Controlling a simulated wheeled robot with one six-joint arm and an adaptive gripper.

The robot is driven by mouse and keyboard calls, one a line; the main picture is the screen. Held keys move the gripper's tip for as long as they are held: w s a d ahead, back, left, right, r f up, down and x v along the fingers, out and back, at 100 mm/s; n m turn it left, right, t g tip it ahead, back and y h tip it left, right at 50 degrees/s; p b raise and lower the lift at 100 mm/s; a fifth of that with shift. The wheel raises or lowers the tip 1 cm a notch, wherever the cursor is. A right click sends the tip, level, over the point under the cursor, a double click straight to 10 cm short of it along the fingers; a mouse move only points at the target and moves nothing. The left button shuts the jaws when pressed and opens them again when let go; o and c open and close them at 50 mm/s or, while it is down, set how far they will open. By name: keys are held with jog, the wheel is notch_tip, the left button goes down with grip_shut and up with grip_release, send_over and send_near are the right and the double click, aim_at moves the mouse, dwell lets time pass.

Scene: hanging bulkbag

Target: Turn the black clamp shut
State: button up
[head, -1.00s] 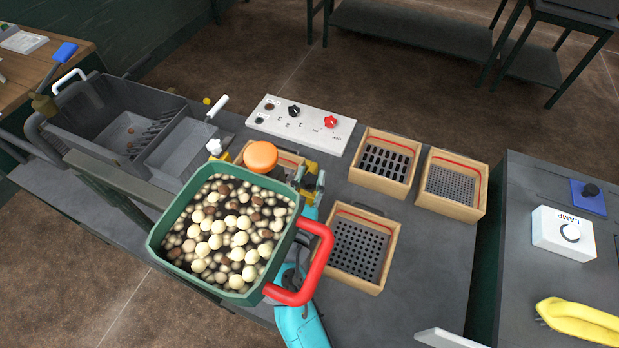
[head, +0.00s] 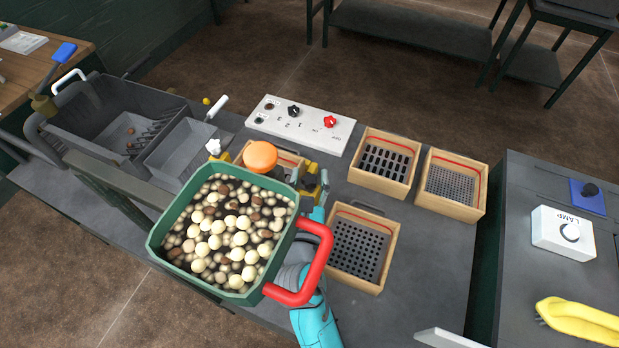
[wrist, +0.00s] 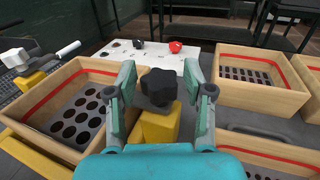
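The black clamp (wrist: 158,86) is a lobed black knob on a yellow block (wrist: 158,125), in the middle of the wrist view. My gripper (wrist: 160,76) is open, with one teal finger on the left of the knob and one on the right. Gaps show between the fingers and the knob; I cannot tell whether the fingers are level with it. In the head view my gripper (head: 322,188) is beside the yellow clamp blocks, and the green bin partly hides my arm. A screen tray with round holes (wrist: 82,120) sits left of the clamp in the wrist view.
A green bin (head: 160,243) of pale balls with a red handle (head: 316,262) hangs in the foreground. An orange knob (head: 260,156) stands behind it. A white panel (head: 335,131) has black and red knobs. Wooden-framed screens (head: 386,161) lie at the right.

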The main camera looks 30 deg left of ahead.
jog(key=shift+s, duration=0.1)
jog(key=v, duration=1.2)
jog(key=shift+f, duration=0.1)
dwell(0.4)
